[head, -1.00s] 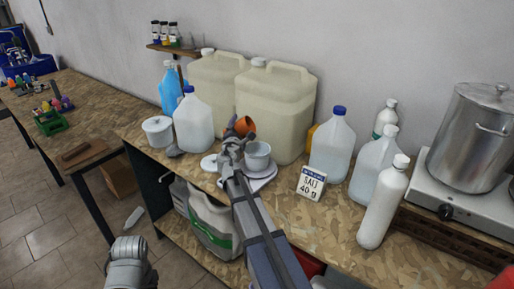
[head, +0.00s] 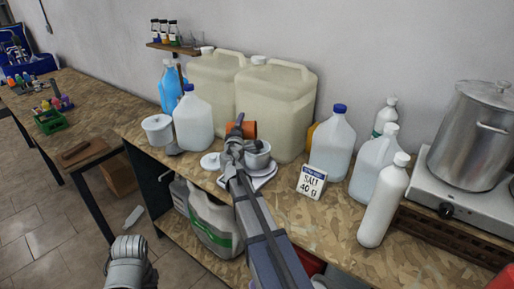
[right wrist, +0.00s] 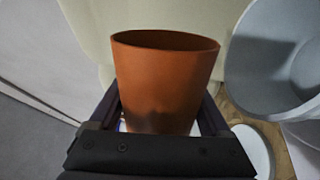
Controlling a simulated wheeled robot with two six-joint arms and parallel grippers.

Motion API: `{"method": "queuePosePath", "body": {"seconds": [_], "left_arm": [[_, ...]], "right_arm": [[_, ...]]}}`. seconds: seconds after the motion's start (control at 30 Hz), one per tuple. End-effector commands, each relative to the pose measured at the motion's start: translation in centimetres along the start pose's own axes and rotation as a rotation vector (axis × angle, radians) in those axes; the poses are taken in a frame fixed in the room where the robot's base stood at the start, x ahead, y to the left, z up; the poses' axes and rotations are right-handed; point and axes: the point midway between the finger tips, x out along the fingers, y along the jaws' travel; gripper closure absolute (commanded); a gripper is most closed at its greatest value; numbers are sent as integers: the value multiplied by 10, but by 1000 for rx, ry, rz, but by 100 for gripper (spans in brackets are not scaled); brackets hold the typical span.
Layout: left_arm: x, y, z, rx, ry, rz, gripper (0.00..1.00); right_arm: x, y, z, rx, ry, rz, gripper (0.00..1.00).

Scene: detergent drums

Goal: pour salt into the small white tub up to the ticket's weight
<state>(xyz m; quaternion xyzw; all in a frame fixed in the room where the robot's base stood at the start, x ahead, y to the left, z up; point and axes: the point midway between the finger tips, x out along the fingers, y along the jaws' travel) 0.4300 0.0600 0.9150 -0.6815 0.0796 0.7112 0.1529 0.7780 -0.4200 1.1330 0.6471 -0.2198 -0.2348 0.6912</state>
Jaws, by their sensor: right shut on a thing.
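My right gripper (head: 238,132) is shut on an orange-brown cup (head: 249,130), which also shows between its fingers in the right wrist view (right wrist: 165,85). The cup's contents are hidden. The small white tub (head: 257,155) stands on a pale flat base (head: 264,181), just right of the gripper and partly hidden by it. The tub also shows at the right of the right wrist view (right wrist: 275,60), beside the cup and apart from it there. The ticket (head: 311,183) reads "SALT 40 g". My left gripper is out of view; only a left arm link shows.
Two large cream canisters (head: 275,108) stand behind. A white round lid (head: 210,161) lies left of the tub. Several jugs and bottles (head: 333,145) stand to the right, near a steel pot (head: 478,135) on a burner. The bench front before the ticket is clear.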

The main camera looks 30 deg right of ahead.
Motion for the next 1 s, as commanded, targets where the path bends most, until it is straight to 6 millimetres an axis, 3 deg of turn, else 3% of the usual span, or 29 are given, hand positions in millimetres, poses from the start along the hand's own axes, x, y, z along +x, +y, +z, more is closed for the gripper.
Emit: {"method": "queuePosePath", "body": {"seconds": [1.0], "left_arm": [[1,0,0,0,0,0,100]], "right_arm": [[0,-1,4,105,0,0,80]]}}
